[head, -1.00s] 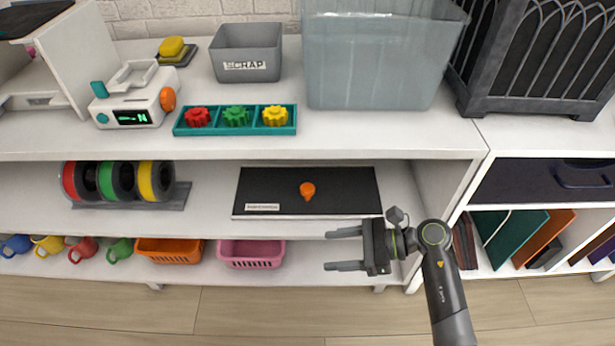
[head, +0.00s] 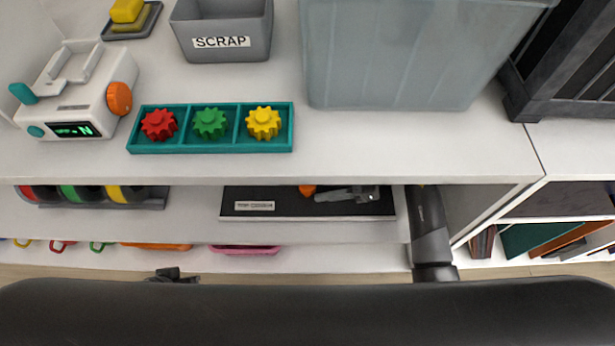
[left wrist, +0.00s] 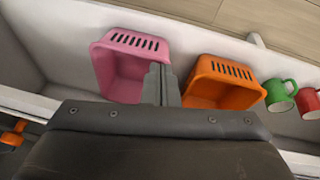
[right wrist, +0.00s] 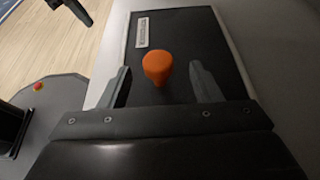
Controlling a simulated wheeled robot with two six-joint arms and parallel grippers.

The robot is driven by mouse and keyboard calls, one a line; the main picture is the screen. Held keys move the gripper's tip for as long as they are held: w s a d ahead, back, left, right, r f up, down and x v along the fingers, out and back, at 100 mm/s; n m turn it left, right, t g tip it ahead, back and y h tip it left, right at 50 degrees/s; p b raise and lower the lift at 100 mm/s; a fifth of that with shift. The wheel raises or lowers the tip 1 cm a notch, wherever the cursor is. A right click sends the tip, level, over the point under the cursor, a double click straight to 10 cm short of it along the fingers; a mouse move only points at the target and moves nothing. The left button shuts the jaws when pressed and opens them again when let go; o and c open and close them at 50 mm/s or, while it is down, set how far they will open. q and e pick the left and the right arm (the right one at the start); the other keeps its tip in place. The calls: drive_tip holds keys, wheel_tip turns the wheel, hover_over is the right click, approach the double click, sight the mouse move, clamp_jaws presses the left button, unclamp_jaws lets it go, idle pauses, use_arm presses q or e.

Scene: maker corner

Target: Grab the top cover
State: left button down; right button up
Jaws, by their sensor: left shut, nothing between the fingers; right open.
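The top cover (head: 240,195) is a flat black panel with a white label and an orange knob (head: 307,190), lying on the middle shelf. The shelf above hides its back part in the head view. In the right wrist view the cover (right wrist: 190,50) lies ahead, with the knob (right wrist: 158,66) between and a little beyond the fingers. My right gripper (right wrist: 160,85) is open, reaching in from the right over the cover; whether it touches the knob cannot be told. My left gripper (left wrist: 162,84) is shut and empty, low before the bottom shelf, over the pink and orange baskets.
A pink basket (left wrist: 130,65), an orange basket (left wrist: 222,85) and mugs (left wrist: 278,94) stand on the bottom shelf. Spools (head: 90,195) sit left of the cover. The top shelf's front edge (head: 270,170) overhangs it. A teal gear tray (head: 210,143) and grey scrap bin (head: 222,30) stand above.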

sight(308, 187)
drive_tip(key=x, duration=0.4)
drive_tip(key=shift+s+d+f+b, duration=0.2)
drive_tip(key=shift+f+b, duration=0.1)
drive_tip(key=shift+a+f, duration=0.15)
drive_tip(key=shift+a, duration=0.35)
drive_tip(key=shift+w, duration=0.1)
drive_tip(key=c, duration=1.3)
drive_tip(key=shift+o, duration=0.2)
